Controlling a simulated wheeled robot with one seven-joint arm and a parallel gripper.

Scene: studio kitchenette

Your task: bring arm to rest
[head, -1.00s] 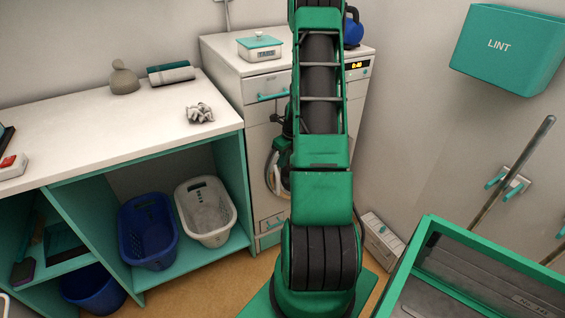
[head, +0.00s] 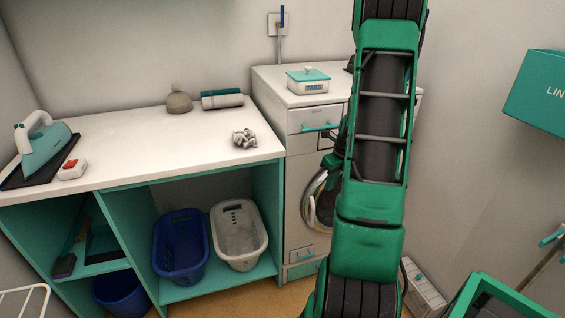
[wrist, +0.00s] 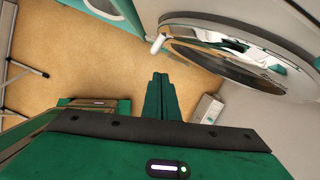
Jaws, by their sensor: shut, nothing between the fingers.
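My gripper (wrist: 159,84) shows in the wrist view as two green fingers side by side, shut with nothing between them. It points out over the tan floor, beside the open round door (wrist: 235,52) of the washing machine. The gripper itself is hidden there.
A white counter (head: 150,150) holds an iron (head: 42,145), a crumpled grey cloth (head: 245,138) and a box with a red button (head: 72,168). Below stand a blue basket (head: 181,245) and a white basket (head: 239,235). A teal LINT bin (head: 540,92) hangs at right.

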